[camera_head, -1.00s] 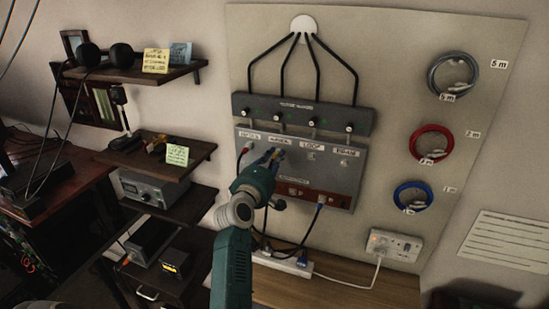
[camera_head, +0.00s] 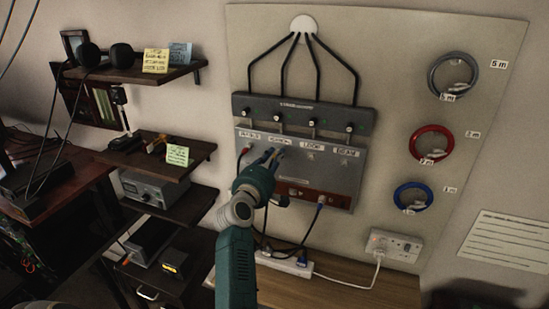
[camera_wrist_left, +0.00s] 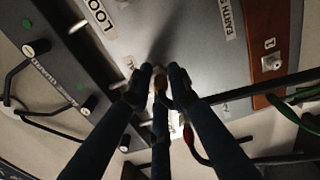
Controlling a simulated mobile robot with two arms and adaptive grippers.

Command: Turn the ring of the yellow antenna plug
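My left gripper (camera_head: 276,154) reaches up to the grey socket panel (camera_head: 343,178), near its second socket from the left. In the left wrist view its two dark fingers (camera_wrist_left: 162,73) stand on either side of a small yellowish plug (camera_wrist_left: 160,82). The fingertips are very close to it; whether they press on it is unclear. A dark cable or rod runs back from there between the fingers. In the head view the fingers hide the yellow plug. My right gripper is in neither view.
A red plug (camera_head: 244,148) with a cable sits in the leftmost socket, close to my gripper; it also shows in the left wrist view (camera_wrist_left: 188,135). A blue-grey plug (camera_head: 320,202) sits low on the panel. A dark tuner box (camera_head: 300,115) with knobs is above. Shelves stand at left.

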